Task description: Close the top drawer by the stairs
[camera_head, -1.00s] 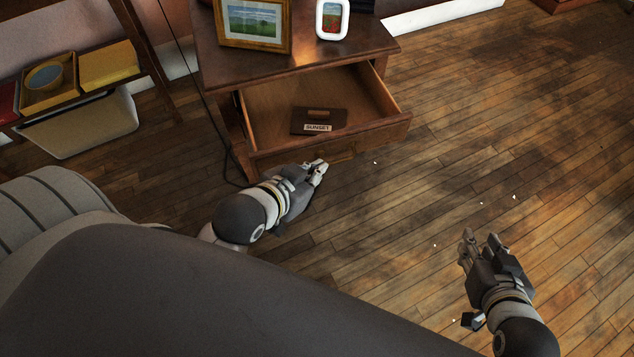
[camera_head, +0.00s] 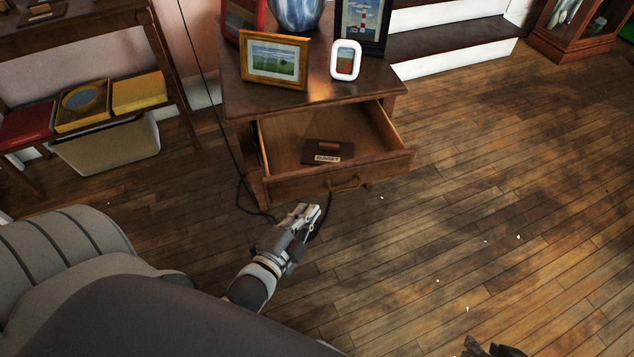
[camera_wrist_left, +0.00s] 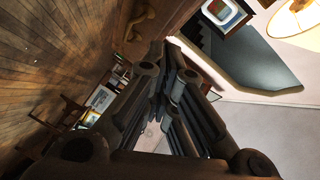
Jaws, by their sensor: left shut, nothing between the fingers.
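The top drawer (camera_head: 290,188) of a brown wooden cabinet (camera_head: 312,103) beside the stairs (camera_head: 450,38) stands pulled out. Its front has a curved handle (camera_head: 349,184). Inside lies a flat dark brown thing (camera_head: 328,152) with a label that seems to read "SUNSET". My left gripper (camera_head: 308,211) is shut and empty, just below and in front of the drawer front, left of the handle; contact cannot be told. Its closed fingers (camera_wrist_left: 165,85) fill the middle of the left wrist view. My right gripper (camera_head: 490,349) shows only partly at the bottom edge.
A gold picture frame (camera_head: 274,61), a white frame (camera_head: 345,61), a lighthouse picture (camera_head: 361,22) and a blue vase (camera_head: 298,12) stand on the cabinet. A shelf with boxes (camera_head: 139,91) is at left. Open wooden floor (camera_head: 500,180) lies at right.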

